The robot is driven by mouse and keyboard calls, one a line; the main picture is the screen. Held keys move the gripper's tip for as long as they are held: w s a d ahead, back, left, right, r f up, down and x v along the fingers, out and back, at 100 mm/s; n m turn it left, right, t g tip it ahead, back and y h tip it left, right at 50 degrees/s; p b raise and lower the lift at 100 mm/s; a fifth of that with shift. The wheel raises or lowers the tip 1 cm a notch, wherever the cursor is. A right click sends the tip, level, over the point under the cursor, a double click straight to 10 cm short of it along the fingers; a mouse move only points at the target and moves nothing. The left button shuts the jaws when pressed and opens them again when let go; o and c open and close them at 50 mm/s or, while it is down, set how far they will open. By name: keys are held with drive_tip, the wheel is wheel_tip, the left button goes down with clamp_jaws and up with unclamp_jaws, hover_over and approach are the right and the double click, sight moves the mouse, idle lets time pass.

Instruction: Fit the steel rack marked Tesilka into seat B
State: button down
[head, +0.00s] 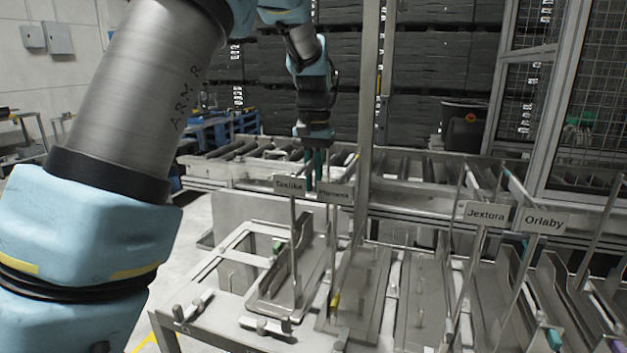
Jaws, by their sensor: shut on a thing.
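The steel rack marked Tesilka (272,300) is a narrow grey tray with an upright post and a name sign (289,187). It is at the left end of a row of racks, over or on a pale frame with openings (213,277). My gripper (315,172) points down behind the Tesilka sign and its neighbour's sign. It is shut, seemingly on the upper part of the Tesilka rack; the signs hide the contact. No seat letter is readable, so I cannot tell which place is seat B, or whether the rack is seated.
A rack with a blurred sign (335,193) stands close on the right. Racks marked Jextora (486,213) and Orlaby (544,220) stand farther right. Clamps (265,326) line the frame's front. A roller conveyor (420,170) and a vertical post (368,120) are behind.

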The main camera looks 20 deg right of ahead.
drive_tip(key=shift+f, duration=0.35)
idle(0.5)
drive_tip(key=c, duration=0.9)
unclamp_jaws()
drive_tip(key=shift+o, duration=0.2)
drive_tip(key=shift+f, duration=0.15)
